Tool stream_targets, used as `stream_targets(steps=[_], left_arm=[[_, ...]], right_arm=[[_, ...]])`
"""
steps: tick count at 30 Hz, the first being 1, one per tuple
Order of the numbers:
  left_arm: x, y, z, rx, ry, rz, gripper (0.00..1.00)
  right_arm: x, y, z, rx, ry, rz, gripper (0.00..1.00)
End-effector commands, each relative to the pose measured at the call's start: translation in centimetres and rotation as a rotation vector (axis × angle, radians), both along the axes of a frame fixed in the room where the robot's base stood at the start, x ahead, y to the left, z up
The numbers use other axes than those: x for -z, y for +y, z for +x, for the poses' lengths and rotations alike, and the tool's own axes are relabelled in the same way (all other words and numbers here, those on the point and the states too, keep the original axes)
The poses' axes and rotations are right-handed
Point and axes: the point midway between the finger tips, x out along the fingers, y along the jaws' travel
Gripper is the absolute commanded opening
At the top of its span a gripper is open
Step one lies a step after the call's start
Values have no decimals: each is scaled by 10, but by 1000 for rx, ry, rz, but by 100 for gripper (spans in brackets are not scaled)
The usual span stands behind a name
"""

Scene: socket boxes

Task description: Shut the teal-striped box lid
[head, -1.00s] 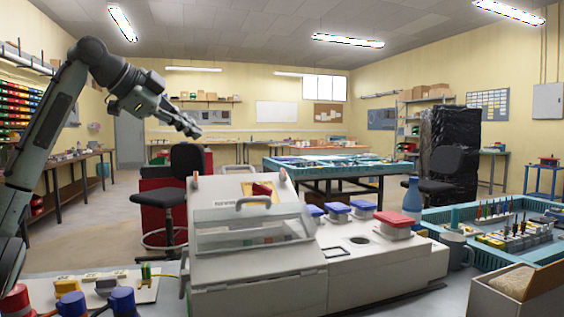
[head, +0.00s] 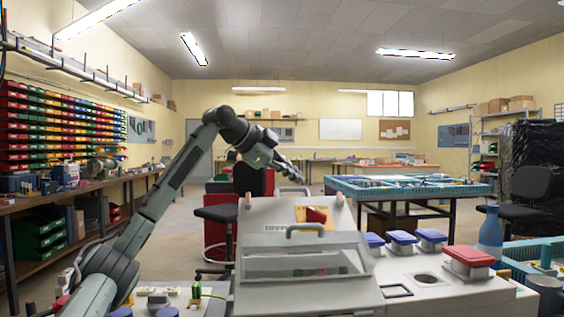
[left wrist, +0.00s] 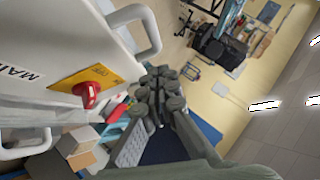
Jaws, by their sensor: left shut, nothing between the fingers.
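A light grey box (head: 310,300) stands in front of me in the head view, with a clear-windowed lid (head: 305,262) at its front. That lid has a grey handle (head: 305,228). Behind it rises a sloped grey panel with a yellow plate and a red knob (head: 317,215); the knob also shows in the left wrist view (left wrist: 87,93), beside white handles. I see no teal stripe, and cannot tell which lid bears it. My left gripper (head: 300,178) is shut and empty, above and apart from the panel; its fingers show in the left wrist view (left wrist: 160,85). My right gripper is out of view.
To the right of the box, a white unit carries several blue-lidded sockets (head: 402,237) and a red-lidded one (head: 468,256). A blue bottle (head: 491,230) stands beyond. A black chair (head: 220,213) and a blue-framed table (head: 405,188) are farther back. The air around my left gripper is clear.

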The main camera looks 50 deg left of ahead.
Motion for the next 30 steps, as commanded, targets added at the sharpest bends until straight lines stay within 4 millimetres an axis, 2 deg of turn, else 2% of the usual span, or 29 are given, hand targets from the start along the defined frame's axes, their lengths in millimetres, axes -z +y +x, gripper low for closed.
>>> stream_targets(steps=[6,23,26,30], left_arm=[[18,13,9,-2,1,-1,0],[25,17,11,-2,0,0,0],[35,20,14,-2,1,-1,0],[58,27,20,-3,3,-1,0]], right_arm=[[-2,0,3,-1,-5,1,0],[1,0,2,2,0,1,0],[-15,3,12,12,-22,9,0],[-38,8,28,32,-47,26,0]])
